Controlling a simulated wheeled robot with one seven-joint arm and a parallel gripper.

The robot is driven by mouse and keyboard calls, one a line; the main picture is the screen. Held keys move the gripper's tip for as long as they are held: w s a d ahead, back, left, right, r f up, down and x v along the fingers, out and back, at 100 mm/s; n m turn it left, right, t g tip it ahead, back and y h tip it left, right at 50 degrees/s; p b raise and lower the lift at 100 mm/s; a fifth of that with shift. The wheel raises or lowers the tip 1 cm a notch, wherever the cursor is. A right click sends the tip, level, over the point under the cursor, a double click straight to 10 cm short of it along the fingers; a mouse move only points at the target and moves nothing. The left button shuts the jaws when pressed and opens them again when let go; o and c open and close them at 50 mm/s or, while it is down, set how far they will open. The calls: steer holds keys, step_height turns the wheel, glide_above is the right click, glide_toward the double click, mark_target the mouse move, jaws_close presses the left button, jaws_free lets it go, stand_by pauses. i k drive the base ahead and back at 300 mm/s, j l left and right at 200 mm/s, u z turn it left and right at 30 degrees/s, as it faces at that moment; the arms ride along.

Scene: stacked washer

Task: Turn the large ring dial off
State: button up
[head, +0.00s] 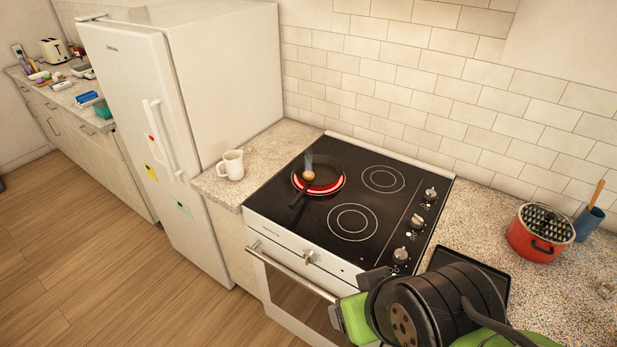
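The black cooktop (305,215) has several silver dials along its right side: a rear dial (431,194), a middle dial (417,220) and a front dial (400,255). I cannot read their marks or tell which one is the large ring dial. A ring glows red under a dark frying pan (301,188) at the cooktop's left, with an egg-like item (309,176) and faint steam. The two bare rings are dark. My green and black arm is at lower right, in front of the cooktop; my gripper (342,319) is apart from the dials, its fingers not clear.
A white mug (232,165) stands on the counter left of the cooktop, beside the fridge (180,130). A red pot (540,232) and a blue holder (588,222) stand on the right counter. A black tray (455,258) lies near the front dial. The oven handle (290,272) juts out in front.

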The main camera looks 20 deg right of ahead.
mark_target(416, 222)
steer(key=z, duration=1.25)
steer(key=i+j+z, duration=0.2)
steer(key=j, duration=0.15)
steer(key=i+j+z, duration=0.25)
steer(key=k+j, duration=0.1)
